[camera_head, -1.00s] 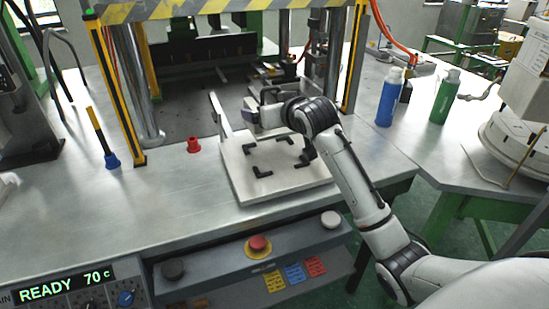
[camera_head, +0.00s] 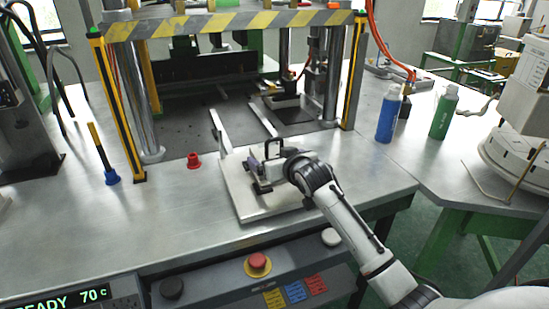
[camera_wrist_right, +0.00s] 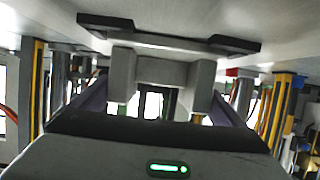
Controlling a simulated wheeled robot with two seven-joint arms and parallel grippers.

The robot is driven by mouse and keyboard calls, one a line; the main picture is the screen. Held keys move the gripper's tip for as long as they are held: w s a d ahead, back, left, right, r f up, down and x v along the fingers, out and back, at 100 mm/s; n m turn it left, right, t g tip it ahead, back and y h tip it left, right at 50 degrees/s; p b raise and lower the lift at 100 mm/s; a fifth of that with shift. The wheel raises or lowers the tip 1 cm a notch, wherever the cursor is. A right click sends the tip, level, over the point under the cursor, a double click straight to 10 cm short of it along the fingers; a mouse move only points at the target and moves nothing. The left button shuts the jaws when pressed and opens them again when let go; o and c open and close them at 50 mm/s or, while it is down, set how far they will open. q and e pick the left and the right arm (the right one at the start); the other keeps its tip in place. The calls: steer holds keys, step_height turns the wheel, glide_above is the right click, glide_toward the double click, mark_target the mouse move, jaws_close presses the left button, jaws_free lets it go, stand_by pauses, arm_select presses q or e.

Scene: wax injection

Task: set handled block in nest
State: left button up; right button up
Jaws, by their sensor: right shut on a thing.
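The nest is a set of black corner brackets (camera_head: 262,188) on a pale plate (camera_head: 265,210) at the table's front edge. My right gripper (camera_head: 268,168) is over the plate, shut on the handled block. In the right wrist view the grey block (camera_wrist_right: 160,70) sits between the two fingers, close to two black brackets (camera_wrist_right: 105,22). I cannot tell whether it touches the plate. My left gripper is not in view.
The press's striped beam (camera_head: 230,24) and yellow posts (camera_head: 117,110) stand behind the plate. A red cap (camera_head: 194,160) is left of it. A blue bottle (camera_head: 388,115) and a green bottle (camera_head: 443,112) stand at right. Buttons, including a red one (camera_head: 257,263), are below the front edge.

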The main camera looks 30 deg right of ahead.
steer(key=shift+r, duration=0.25)
steer(key=o, duration=1.6)
steer(key=shift+f, duration=0.3)
steer(key=shift+r, duration=0.15)
steer(key=v, duration=1.2)
